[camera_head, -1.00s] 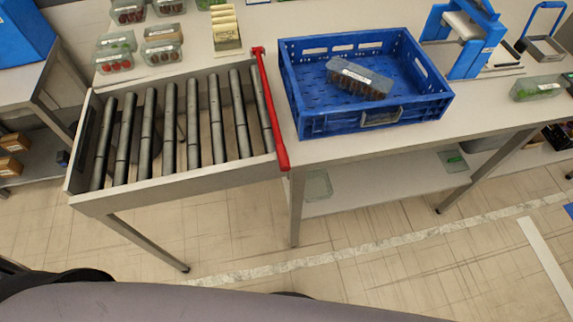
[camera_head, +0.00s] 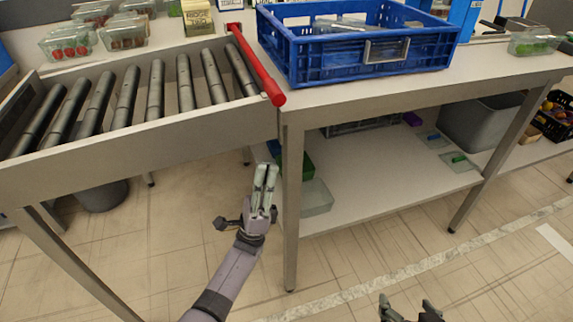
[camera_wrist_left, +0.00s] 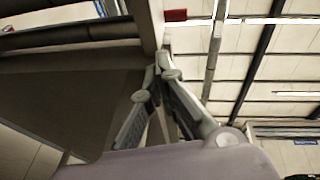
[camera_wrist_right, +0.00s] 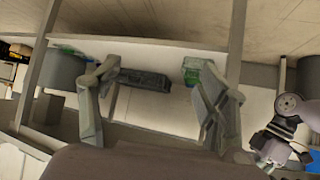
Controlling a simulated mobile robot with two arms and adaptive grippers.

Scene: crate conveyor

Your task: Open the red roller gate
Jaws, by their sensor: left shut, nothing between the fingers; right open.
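The red roller gate (camera_head: 256,65) is a red bar across the right end of the roller conveyor (camera_head: 155,85), where it meets the table. It lies down along the seam, with its near end over the table's front corner. My left gripper (camera_head: 266,168) is shut and empty, pointing up in front of and below the bar's near end, apart from it. A small red piece (camera_wrist_left: 175,15) at the top of the left wrist view looks like part of the gate. My right gripper (camera_head: 406,304) is open and empty, low at the bottom of the head view.
A blue crate (camera_head: 350,62) stands on the table just right of the gate. Clear punnets (camera_head: 68,42) sit behind the conveyor. A table leg (camera_head: 291,210) stands right of my left gripper. The lower shelf (camera_head: 370,190) holds a grey bin (camera_head: 480,125).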

